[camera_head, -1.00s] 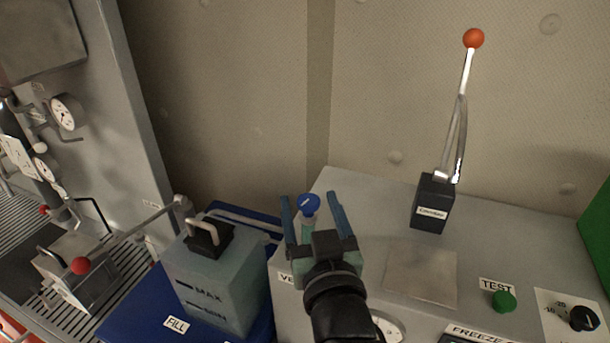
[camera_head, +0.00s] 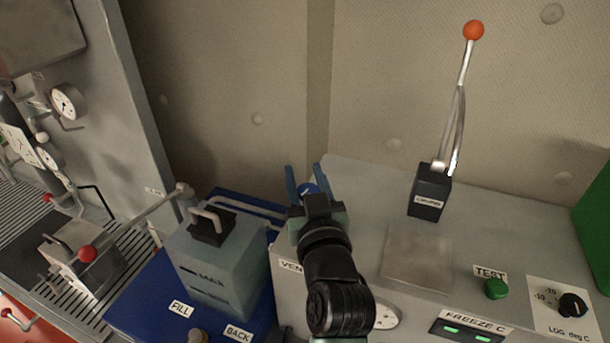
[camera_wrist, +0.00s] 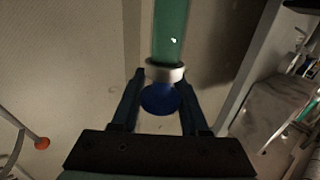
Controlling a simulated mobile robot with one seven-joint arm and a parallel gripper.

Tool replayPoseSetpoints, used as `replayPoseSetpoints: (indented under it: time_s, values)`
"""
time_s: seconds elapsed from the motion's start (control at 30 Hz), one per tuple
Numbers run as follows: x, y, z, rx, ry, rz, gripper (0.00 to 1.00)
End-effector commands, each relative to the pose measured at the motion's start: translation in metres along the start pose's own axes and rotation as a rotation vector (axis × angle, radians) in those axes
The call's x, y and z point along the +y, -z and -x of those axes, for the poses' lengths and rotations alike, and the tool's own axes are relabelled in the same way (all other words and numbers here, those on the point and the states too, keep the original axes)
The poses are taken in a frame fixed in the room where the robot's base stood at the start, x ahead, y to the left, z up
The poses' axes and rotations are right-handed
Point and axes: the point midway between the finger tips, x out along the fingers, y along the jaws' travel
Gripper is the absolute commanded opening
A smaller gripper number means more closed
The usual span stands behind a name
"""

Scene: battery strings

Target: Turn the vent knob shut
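The vent knob (camera_head: 308,188) is a small blue round knob at the back left corner of the grey cabinet, mostly hidden behind my gripper in the head view. In the wrist view the knob (camera_wrist: 160,99) is at the centre, with a white collar and a green tube beyond it. My gripper (camera_head: 305,168) is over that corner. Its two fingers stand apart, one on each side of the knob in the wrist view. They look open, with little room beside the knob; contact is not clear.
A translucent battery jar (camera_head: 212,265) stands on a blue case to the left. A lever with an orange ball (camera_head: 473,30) rises from a black block (camera_head: 429,193) at right. A green test button (camera_head: 496,289) and black dial (camera_head: 572,304) sit further right. The back wall is close.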

Motion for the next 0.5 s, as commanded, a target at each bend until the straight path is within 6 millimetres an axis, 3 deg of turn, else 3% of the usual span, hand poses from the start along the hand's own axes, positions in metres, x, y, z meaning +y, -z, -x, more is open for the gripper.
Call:
replayPoseSetpoints:
  time_s: [0.03, 0.17, 0.5]
  values:
    - [0.0, 0.0, 0.0001, 0.0, 0.0, 0.0, 0.22]
    - [0.0, 0.0, 0.0002, 0.0, 0.0, 0.0, 0.0]
    - [0.0011, -0.0059, -0.0012, 0.002, 0.046, -0.004, 0.0]
